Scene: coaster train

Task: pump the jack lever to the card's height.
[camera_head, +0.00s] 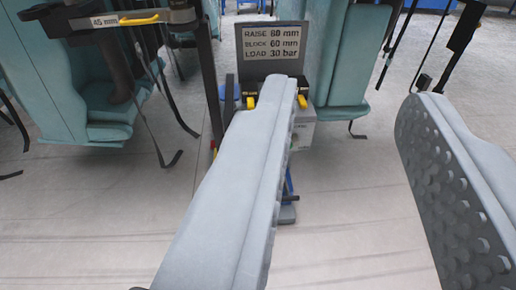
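The card (241,50) is a dark upright plate at top middle. It reads "RAISE 80 mm, BLOCK 60 mm, LOAD 30 bar". Below it, a grey box (303,128) and yellow pieces (302,101) show around my left finger. A blue upright part (289,182) and a dark foot (287,214) are lower down, partly hidden. I cannot tell which part is the jack lever; a dark pole (209,75) stands left of the card. My gripper (352,96) is open, with nothing between its fingers. The left finger overlaps the card's lower area; contact cannot be told.
Teal seats hang at left (95,95) and behind the card at right (348,55), with dark straps. Pale floor (350,200) is clear between my fingers.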

